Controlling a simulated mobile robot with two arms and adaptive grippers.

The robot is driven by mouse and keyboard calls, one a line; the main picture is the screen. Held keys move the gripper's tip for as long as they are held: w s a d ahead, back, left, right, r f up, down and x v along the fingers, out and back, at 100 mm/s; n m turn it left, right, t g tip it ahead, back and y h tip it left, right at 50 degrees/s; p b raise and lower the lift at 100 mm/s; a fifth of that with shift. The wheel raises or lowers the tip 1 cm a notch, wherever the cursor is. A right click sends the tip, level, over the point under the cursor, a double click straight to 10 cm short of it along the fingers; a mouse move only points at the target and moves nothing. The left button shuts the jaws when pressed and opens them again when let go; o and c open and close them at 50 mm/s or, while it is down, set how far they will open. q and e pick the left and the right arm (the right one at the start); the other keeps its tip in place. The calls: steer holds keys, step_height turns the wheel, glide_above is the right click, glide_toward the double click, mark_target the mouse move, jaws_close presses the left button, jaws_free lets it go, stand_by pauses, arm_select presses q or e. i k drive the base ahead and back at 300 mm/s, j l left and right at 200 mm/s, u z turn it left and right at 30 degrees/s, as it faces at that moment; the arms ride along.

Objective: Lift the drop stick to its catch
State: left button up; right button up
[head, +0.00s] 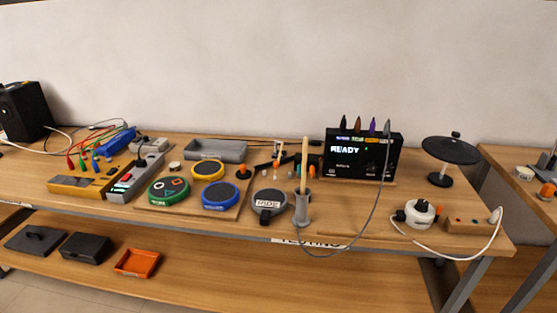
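A pale wooden stick (304,160) stands nearly upright in a grey holder (301,212) at the front middle of the bench in the head view; it looks like the drop stick. Its lower end is hidden inside the holder. A round grey pad (269,201) with a white label lies just left of the holder. I cannot make out the catch at this size. Neither of my grippers is in view, and nothing of mine touches the stick.
Round green (168,191) and blue-rimmed (220,195) pads lie left. A black module (362,155) reading "READY" stands behind; its grey cable (376,208) loops past the stick's right side. A black cymbal (451,150) stands right.

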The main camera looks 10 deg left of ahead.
mark_target(276, 162)
steer(key=j+z, duration=1.05)
steer(key=j, duration=0.2)
